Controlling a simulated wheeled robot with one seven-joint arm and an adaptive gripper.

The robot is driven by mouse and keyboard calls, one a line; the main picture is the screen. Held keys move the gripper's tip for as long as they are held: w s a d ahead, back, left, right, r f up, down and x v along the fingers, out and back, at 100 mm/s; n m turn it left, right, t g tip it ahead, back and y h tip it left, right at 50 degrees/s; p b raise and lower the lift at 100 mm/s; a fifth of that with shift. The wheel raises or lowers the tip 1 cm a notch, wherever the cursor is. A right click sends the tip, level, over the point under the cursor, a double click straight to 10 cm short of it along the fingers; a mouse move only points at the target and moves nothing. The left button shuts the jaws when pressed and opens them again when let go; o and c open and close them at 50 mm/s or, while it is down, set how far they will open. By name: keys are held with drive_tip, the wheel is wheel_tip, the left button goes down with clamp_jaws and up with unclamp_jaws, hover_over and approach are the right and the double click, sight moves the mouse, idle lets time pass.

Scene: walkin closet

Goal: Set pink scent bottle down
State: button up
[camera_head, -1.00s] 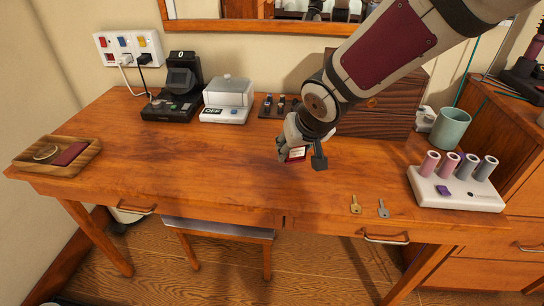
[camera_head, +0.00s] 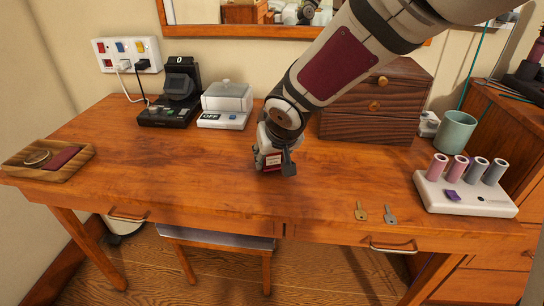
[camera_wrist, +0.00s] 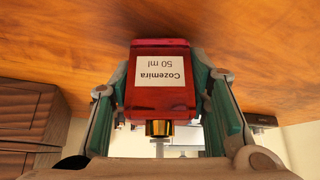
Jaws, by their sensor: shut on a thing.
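The pink scent bottle (camera_wrist: 160,97), deep pinkish red with a white "Cozemira 50 ml" label and a gold neck, sits between both fingers of my gripper (camera_wrist: 163,100). The label reads upside down in the wrist view. In the head view my gripper (camera_head: 273,164) is low over the middle of the wooden desk (camera_head: 190,175), shut on the bottle (camera_head: 271,160), which is partly covered by the fingers. The bottle looks about upright, with its base close to the desktop; I cannot tell whether it touches.
A wooden drawer box (camera_head: 370,125) stands behind to the right. A scale (camera_head: 222,120) and a black device (camera_head: 170,112) stand at the back left. The desk around my gripper is clear.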

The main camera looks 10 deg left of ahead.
drive_tip(key=shift+f, duration=0.2)
drive_tip(key=o, duration=1.3)
drive_tip(key=shift+r, duration=0.15)
drive_tip(key=p+v, duration=0.5)
drive_tip(key=v, duration=0.7)
drive_tip(key=shift+d, duration=0.1)
